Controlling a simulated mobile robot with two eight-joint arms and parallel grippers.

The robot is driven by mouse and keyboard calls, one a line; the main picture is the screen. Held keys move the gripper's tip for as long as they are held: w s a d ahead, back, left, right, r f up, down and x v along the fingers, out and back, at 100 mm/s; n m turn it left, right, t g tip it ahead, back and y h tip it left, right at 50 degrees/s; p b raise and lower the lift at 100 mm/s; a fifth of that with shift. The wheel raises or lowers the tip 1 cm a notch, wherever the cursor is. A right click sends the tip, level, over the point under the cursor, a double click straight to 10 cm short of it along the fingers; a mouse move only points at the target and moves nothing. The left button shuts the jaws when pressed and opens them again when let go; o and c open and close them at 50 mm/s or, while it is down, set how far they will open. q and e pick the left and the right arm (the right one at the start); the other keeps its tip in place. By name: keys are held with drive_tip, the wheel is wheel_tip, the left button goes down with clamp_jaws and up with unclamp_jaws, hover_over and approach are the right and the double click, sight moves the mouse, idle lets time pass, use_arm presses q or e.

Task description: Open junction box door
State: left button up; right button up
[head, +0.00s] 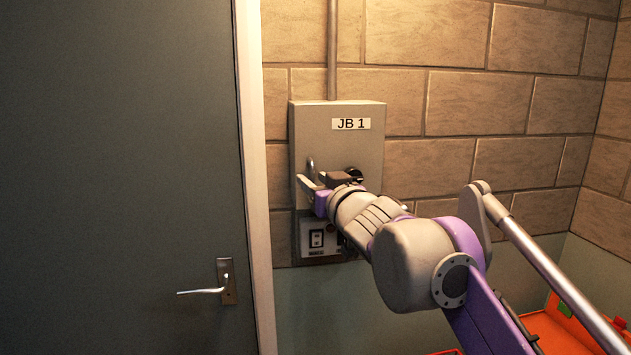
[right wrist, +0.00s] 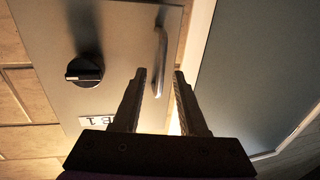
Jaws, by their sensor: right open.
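The junction box (head: 360,112) is a grey metal box on the brick wall, labelled JB 1. Its front door looks shut. A metal bar handle (head: 310,168) stands on the left side of the door, and a dark round knob (head: 354,172) on the right. My right gripper (head: 310,180) is open at the handle's lower end. In the right wrist view the picture is upside down; the handle (right wrist: 161,62) lines up between the fingertips of the right gripper (right wrist: 160,74). I cannot tell whether they touch it. The knob (right wrist: 85,70) is clear of the fingers. My left gripper is not in view.
A grey room door (head: 120,150) with a lever handle (head: 205,290) and a pale frame (head: 254,150) stands close left of the box. A small switch panel (head: 317,240) sits under the box. A conduit (head: 332,50) runs up above. Orange containers (head: 560,330) lie at lower right.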

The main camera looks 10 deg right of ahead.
clamp_jaws()
idle(1.3)
